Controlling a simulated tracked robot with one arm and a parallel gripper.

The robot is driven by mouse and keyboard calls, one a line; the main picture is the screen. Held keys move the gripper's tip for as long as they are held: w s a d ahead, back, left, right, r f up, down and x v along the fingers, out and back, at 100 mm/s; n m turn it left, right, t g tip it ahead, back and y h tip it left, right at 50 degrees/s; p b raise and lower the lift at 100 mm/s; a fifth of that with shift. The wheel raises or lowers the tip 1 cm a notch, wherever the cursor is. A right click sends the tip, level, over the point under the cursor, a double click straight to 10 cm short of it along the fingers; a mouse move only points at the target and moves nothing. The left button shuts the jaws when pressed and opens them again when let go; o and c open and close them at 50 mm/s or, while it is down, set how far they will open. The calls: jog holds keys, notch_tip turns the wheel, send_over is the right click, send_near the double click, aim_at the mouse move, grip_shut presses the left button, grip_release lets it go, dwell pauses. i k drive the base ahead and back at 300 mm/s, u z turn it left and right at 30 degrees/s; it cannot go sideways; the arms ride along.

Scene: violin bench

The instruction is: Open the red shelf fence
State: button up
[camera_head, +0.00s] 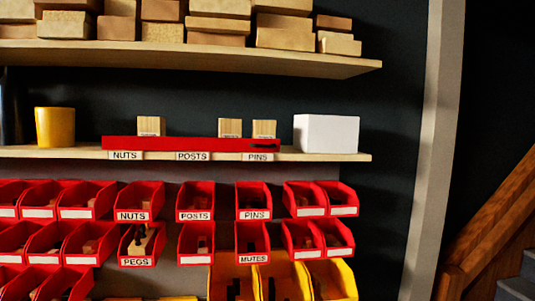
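The red shelf fence (190,144) is a long flat bar along the front of the middle wooden shelf. It stands upright across the fronts of several small wooden blocks, whose tops show above it. A small dark handle or latch (264,146) sits near its right end. Labels NUTS, POSTS and PINS are on the shelf edge just below the fence. My gripper is not in view.
A yellow cup (55,127) and a white box (326,133) stand on the middle shelf (355,157), left and right of the fence. Wooden blocks fill the upper shelf (340,66). Red and yellow bins (195,201) hang below. A pale post (436,150) and stair rail (490,225) are at right.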

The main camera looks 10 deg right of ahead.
aim_at(109, 142)
jog(key=u, duration=0.55)
jog(key=i, duration=1.4)
jog(key=z, duration=0.6)
